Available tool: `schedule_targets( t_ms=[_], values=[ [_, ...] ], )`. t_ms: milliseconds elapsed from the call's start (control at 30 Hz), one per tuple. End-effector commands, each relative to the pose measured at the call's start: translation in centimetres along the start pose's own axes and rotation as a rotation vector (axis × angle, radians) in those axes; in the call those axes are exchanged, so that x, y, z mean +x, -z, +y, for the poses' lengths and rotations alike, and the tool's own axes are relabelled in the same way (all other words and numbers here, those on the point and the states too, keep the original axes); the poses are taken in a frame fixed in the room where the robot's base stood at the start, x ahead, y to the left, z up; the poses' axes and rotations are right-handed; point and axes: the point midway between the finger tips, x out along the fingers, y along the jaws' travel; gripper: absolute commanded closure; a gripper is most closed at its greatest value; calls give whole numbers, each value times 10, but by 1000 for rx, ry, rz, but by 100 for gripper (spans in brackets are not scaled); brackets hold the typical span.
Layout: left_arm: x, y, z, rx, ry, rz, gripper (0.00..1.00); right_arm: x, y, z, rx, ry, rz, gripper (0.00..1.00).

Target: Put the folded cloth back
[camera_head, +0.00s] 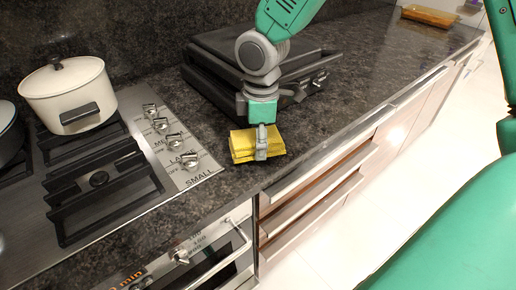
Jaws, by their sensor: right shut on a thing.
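The folded cloth (241,143) is yellow and layered, at the front part of the dark stone counter, right of the stove knobs. My right gripper (261,152) comes down from above and is shut on the folded cloth, with a grey finger across its near side. The far finger is hidden. I cannot tell whether the cloth touches the counter. My left gripper is not in view.
A black grill-like appliance (215,84) stands behind the gripper. A white lidded pot (72,97) sits on the stove (150,185) at left. A yellow-orange tray (430,16) lies at the far end. The counter (370,75) to the right is clear; drawers (315,195) are below.

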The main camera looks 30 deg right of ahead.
Motion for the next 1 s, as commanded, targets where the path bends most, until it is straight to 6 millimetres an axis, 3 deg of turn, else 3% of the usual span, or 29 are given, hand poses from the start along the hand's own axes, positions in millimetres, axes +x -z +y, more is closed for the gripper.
schedule_targets(
  t_ms=[133,467,500,567,867,1000],
  values=[
    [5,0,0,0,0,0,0,24,-1,0,0,2,-2,90],
    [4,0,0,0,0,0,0,27,0,0,0,0,0,90],
    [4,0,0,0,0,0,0,27,0,0,0,0,0,37],
    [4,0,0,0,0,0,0,27,0,0,0,0,1,21],
    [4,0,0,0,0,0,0,24,0,0,0,-1,1,21],
    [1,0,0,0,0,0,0,7,0,1,1,-3,3,21]
  ],
)
